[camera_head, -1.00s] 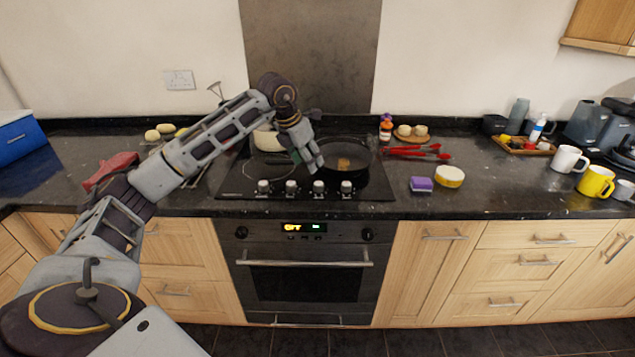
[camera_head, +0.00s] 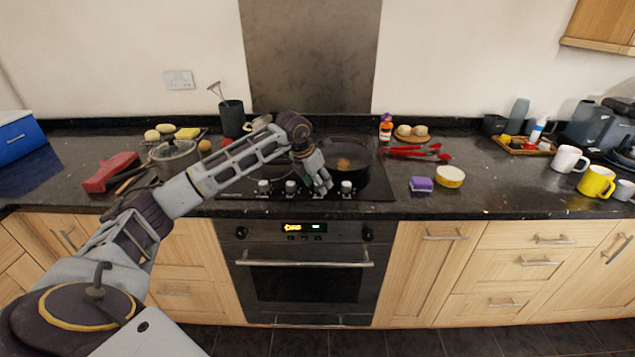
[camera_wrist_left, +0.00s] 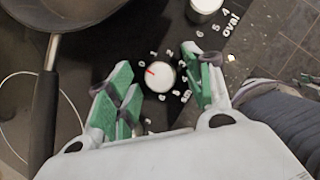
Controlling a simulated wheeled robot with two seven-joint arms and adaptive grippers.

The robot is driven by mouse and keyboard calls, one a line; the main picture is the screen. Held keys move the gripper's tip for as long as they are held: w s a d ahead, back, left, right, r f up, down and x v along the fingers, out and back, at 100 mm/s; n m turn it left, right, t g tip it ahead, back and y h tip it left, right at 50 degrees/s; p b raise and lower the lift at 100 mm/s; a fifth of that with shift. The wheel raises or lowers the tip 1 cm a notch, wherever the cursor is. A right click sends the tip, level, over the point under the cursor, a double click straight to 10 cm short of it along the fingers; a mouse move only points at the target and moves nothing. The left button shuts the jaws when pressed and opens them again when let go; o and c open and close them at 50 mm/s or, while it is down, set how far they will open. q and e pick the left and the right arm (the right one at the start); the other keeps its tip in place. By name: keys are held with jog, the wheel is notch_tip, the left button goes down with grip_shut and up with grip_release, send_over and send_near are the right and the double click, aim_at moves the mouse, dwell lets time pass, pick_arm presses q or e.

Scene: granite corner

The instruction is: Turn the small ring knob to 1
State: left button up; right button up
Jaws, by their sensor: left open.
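The white ring knob (camera_wrist_left: 160,76) shows in the left wrist view on the black hob, between my left gripper's fingers. Its red mark points up and left, towards the printed 0. The 1, 2 and 3 follow around the knob, and the lettering below it is partly covered. My left gripper (camera_wrist_left: 165,92) is open, with green-padded fingers on either side of the knob; I cannot tell whether they touch it. In the head view the left gripper (camera_head: 319,182) is over the hob's front row of knobs and hides this one.
A second knob (camera_wrist_left: 205,6), labelled oval, is close by. A frying pan (camera_head: 345,165) stands on the hob (camera_head: 380,188) just behind my gripper. Two more knobs are to the left. A purple sponge (camera_head: 421,184) and a yellow-white bowl (camera_head: 450,176) lie to the right.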

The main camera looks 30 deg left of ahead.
pick_arm(q)
jog(key=c, duration=1)
pick_arm(e)
jog(key=shift+w, duration=0.1)
pick_arm(q)
jog(key=shift+m, duration=0.5)
jog(key=shift+a+m+h, duration=0.1)
jog(key=shift+m+h, duration=0.3)
jog(key=shift+m, duration=0.3)
jog(key=shift+w+m+p, duration=0.1)
jog(key=shift+m+p, duration=0.25)
jog(key=shift+m, duration=0.25)
jog(key=m+g+h, duration=0.1)
jog(key=m, duration=0.2)
jog(key=shift+h+p, duration=0.3)
jog(key=shift+a+m, duration=0.1)
jog(key=shift+m, duration=0.6)
pick_arm(e)
jog(key=shift+s+d+f, duration=0.1)
jog(key=shift+s+d, duration=0.35)
jog(key=shift+s, duration=0.3)
jog(key=shift+s+d, duration=0.4)
jog(key=shift+s, duration=0.5)
